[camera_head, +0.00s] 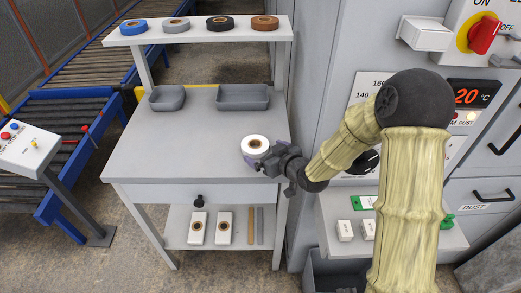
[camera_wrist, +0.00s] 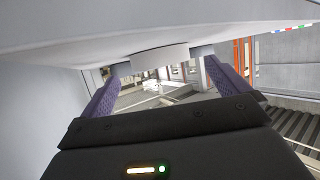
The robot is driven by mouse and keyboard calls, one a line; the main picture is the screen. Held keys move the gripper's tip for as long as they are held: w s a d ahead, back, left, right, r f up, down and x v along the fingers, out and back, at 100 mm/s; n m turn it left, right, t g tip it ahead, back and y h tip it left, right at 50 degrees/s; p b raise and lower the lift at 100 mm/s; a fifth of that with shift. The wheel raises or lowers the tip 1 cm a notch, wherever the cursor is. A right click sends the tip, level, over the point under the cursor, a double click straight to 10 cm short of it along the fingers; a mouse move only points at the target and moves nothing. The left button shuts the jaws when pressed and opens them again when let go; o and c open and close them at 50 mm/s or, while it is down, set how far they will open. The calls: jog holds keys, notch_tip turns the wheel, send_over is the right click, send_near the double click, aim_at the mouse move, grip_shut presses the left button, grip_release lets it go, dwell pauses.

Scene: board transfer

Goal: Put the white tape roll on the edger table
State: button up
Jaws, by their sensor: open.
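The white tape roll (camera_head: 255,143) lies flat on the grey worktable (camera_head: 180,155), near its right front part. It has a brown core. My gripper (camera_head: 258,153) is low over the tabletop at the roll, reaching in from the right. In the wrist view the roll (camera_wrist: 160,58) shows between the purple fingers of my gripper (camera_wrist: 161,62), which are open. I cannot tell whether either finger touches it. No surface is clearly marked as the edger table.
Blue (camera_head: 133,27), grey (camera_head: 176,25), black (camera_head: 220,23) and brown (camera_head: 264,22) rolls lie on the upper shelf. Two grey bins (camera_head: 243,97) (camera_head: 167,98) stand at the table's back. A machine cabinet (camera_head: 335,70) stands right. The table's middle is clear.

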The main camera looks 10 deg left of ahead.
jog(key=shift+v, duration=1.95)
jog(key=shift+w, duration=0.1)
